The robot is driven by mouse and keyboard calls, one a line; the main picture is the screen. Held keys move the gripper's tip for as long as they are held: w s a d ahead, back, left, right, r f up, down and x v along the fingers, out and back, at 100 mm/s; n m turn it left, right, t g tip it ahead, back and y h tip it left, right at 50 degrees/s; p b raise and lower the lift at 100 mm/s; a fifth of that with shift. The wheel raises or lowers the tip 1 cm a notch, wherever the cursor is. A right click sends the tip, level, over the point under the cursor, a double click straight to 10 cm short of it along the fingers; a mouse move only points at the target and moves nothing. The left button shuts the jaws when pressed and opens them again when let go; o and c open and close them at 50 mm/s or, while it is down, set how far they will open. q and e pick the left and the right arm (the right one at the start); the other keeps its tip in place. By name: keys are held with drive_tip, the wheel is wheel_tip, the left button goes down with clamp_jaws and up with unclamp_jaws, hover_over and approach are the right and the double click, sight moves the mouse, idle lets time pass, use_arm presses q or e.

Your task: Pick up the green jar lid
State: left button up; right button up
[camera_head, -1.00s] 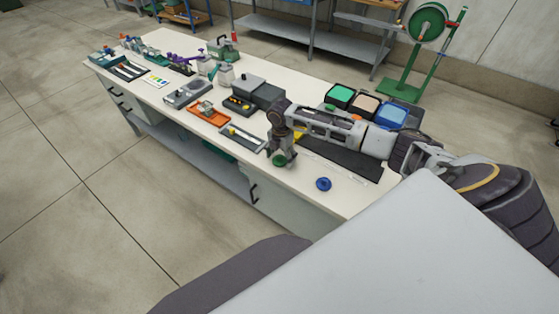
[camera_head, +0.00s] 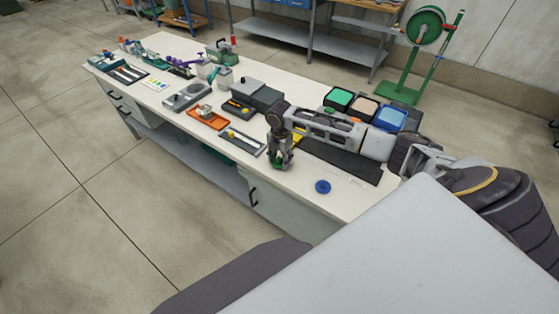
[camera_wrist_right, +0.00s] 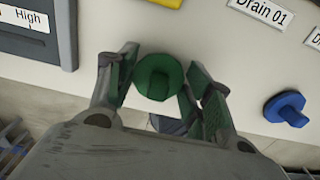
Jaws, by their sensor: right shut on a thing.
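The green jar lid (camera_wrist_right: 158,77) is round with a raised grip bar, and it sits between the fingers of my right gripper (camera_wrist_right: 160,88) in the right wrist view. The right gripper is shut on it. In the head view my right gripper (camera_head: 279,163) points down at the front edge of the white bench, and the lid (camera_head: 277,164) is mostly hidden by the fingers. I cannot tell whether the lid still touches the bench. My left gripper is not in view.
A blue lid (camera_head: 323,187) lies to the right on the bench (camera_head: 335,202). A dark mat (camera_head: 345,161) and bins with green, tan and blue (camera_head: 391,117) contents stand behind. A grey tray (camera_head: 243,141) and an orange tray (camera_head: 208,117) lie to the left.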

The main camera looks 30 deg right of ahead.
drive_tip(key=shift+r, duration=0.4)
wheel_tip(320, 180, up, 8)
drive_tip(key=shift+f, duration=0.2)
drive_tip(key=shift+r, duration=0.5)
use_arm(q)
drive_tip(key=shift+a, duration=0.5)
use_arm(e)
drive_tip(key=shift+r, duration=0.1)
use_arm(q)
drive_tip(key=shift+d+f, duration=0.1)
use_arm(e)
drive_tip(key=shift+r+p, duration=0.45)
drive_tip(key=shift+p, duration=0.1)
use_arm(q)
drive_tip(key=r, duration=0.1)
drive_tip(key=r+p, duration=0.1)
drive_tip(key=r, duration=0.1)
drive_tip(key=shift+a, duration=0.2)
use_arm(e)
drive_tip(key=shift+r, duration=0.55)
